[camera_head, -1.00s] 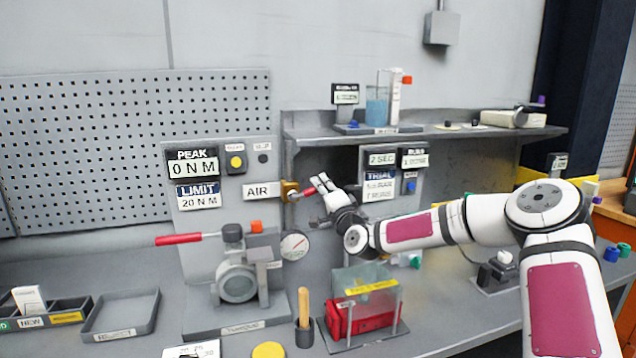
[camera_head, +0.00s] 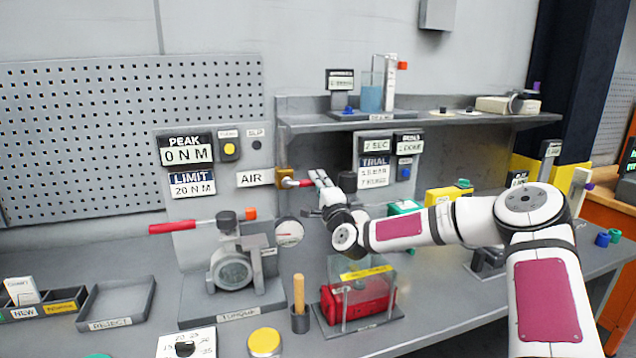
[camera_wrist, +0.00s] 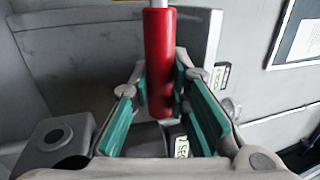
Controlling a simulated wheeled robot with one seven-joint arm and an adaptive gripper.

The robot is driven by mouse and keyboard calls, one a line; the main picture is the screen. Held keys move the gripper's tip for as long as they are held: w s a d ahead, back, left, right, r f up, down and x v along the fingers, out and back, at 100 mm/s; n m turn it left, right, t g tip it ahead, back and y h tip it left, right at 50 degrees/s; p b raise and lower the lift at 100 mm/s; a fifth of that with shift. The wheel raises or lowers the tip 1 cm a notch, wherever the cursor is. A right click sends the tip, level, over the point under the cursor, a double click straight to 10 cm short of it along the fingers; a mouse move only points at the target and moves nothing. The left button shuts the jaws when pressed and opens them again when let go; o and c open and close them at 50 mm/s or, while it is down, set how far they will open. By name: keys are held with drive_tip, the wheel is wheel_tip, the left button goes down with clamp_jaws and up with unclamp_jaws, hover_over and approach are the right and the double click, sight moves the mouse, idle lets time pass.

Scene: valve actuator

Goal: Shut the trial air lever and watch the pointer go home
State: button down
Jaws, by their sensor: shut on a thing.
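The air lever has a red handle (camera_head: 303,184) on a brass valve body (camera_head: 284,177), right of the AIR label (camera_head: 255,178). The handle points right, roughly level. My gripper (camera_head: 320,182) is at its outer end. In the wrist view the red handle (camera_wrist: 158,60) lies between the green pads of my gripper (camera_wrist: 162,88), which is shut on it. The round dial with the pointer (camera_head: 289,232) sits below the valve, beside the actuator (camera_head: 232,268); the pointer's exact reading is too small to tell.
A clear-covered red box (camera_head: 358,300) and a cup with a wooden-handled tool (camera_head: 299,300) stand below my arm. A longer red lever (camera_head: 173,227) sticks out left of the actuator. The shelf (camera_head: 440,122) overhangs behind my gripper. PEAK (camera_head: 186,150) reads 0 N M.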

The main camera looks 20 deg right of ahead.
drive_tip(key=shift+f, duration=0.15)
drive_tip(key=c, duration=1.5)
unclamp_jaws()
drive_tip(key=shift+s, duration=0.1)
